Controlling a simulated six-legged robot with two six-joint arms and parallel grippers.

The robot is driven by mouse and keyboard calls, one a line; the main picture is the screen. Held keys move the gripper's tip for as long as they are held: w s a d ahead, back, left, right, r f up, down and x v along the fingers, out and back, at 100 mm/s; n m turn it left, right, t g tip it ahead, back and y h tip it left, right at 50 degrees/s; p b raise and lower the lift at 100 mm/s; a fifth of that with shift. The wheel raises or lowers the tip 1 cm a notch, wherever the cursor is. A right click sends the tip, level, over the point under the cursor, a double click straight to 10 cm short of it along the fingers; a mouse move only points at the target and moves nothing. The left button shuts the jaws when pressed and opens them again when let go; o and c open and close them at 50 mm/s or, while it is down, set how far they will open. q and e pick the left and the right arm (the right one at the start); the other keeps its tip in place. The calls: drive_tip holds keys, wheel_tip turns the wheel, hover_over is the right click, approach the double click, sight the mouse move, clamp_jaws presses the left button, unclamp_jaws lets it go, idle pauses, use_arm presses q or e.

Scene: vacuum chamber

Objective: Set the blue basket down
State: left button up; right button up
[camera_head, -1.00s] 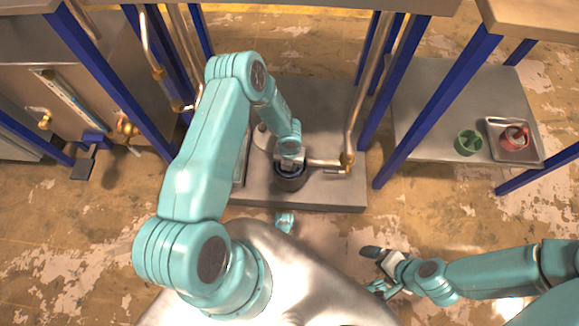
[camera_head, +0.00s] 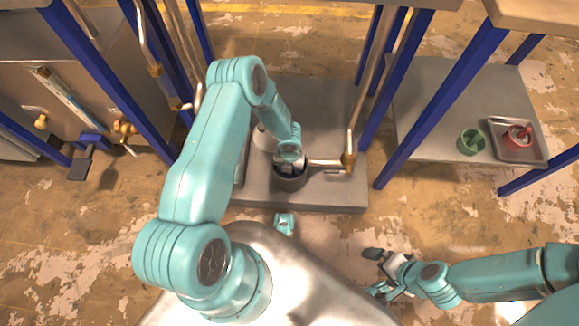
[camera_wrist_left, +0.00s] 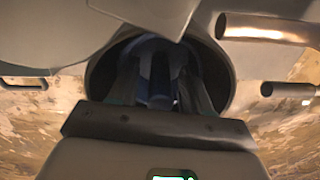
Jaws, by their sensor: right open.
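A dark round open vessel (camera_head: 291,183) stands on the grey platform in the head view. My left gripper (camera_wrist_left: 160,85) points down into its mouth; in the head view the wrist hides most of the inside. In the left wrist view a dark blue thing, which looks like the blue basket (camera_wrist_left: 157,78), sits between the two fingers within the round opening. It is in shadow, and I cannot tell whether the fingers touch it. My right gripper (camera_head: 376,271) is open and empty over the floor at the lower right.
A metal pipe (camera_head: 327,163) with a brass fitting runs just right of the vessel. Blue posts (camera_head: 445,100) stand on both sides. On the right, a grey shelf (camera_head: 425,130) carries a green container (camera_head: 470,142) and a metal tray (camera_head: 543,160) with a red basket (camera_head: 517,137).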

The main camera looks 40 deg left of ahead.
use_arm(q)
drive_tip(key=shift+r+p, duration=1.1)
drive_tip(key=shift+p, duration=0.05)
wheel_tip(320, 180, up, 11)
drive_tip(key=p, duration=0.3)
drive_tip(key=s+d+r+n+h, duration=0.2)
drive_tip(key=s+d+n, duration=0.5)
drive_tip(key=n, duration=0.9)
drive_tip(key=s+d+r+n+h, duration=0.2)
drive_tip(key=s+d+r+n, duration=0.2)
drive_tip(key=n, duration=1.3)
drive_tip(key=s+d, duration=0.3)
drive_tip(key=shift+s+d+n, duration=0.3)
drive_tip(key=shift+d, duration=0.05)
